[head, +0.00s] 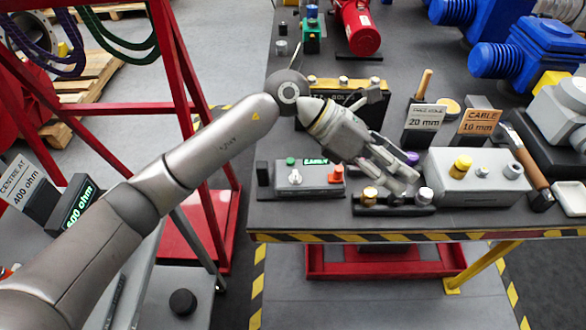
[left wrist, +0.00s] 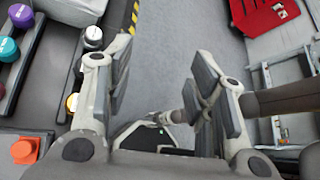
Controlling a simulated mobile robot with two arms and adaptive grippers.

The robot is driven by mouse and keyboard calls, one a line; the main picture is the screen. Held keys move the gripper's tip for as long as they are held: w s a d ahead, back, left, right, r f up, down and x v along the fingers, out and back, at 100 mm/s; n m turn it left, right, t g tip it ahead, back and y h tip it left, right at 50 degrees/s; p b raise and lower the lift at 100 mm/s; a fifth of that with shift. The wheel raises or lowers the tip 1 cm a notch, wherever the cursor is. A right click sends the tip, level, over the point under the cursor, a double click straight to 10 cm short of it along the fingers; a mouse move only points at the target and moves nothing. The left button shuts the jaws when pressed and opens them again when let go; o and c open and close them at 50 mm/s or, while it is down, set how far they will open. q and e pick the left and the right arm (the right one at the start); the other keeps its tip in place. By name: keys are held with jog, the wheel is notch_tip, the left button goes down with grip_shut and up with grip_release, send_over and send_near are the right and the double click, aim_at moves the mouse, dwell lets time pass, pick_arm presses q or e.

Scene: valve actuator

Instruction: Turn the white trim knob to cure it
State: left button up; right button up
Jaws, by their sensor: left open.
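A white knob (head: 295,177) is on a small grey box (head: 318,191) with a green button, a green display and an orange button. A second white-topped knob (head: 425,195) stands beside a gold knob (head: 370,196) on a black rail at the table's front. I cannot tell which is the trim knob. In the left wrist view the rail's white knob (left wrist: 93,36) and gold knob (left wrist: 72,102) lie by the left finger. My left gripper (head: 398,178) is open and empty, pointing down-right above the rail, apart from both white knobs. My right gripper is not in view.
A grey box with a yellow knob (head: 462,166) stands right of my gripper. Signs, a wooden-handled tool (head: 528,155) and blue motors (head: 530,55) lie beyond. The table edge has yellow-black tape (head: 320,237). A red frame (head: 195,110) stands at the left.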

pick_arm(q)
jog(key=w+a+f+m+t+y, duration=0.1)
jog(key=w+a+f+t+y, duration=0.1)
jog(key=w+a+f+y, duration=0.3)
jog(key=t+y, duration=0.2)
jog(key=y, duration=0.4)
send_near(293, 174)
notch_tip(293, 174, down, 9)
jog(key=p, duration=0.2)
jog(key=shift+w+d+r+p, duration=0.1)
jog(key=shift+w+r+p, duration=0.1)
jog(key=shift+p, duration=0.15)
jog(key=shift+c, duration=0.3)
jog(key=c, duration=1)
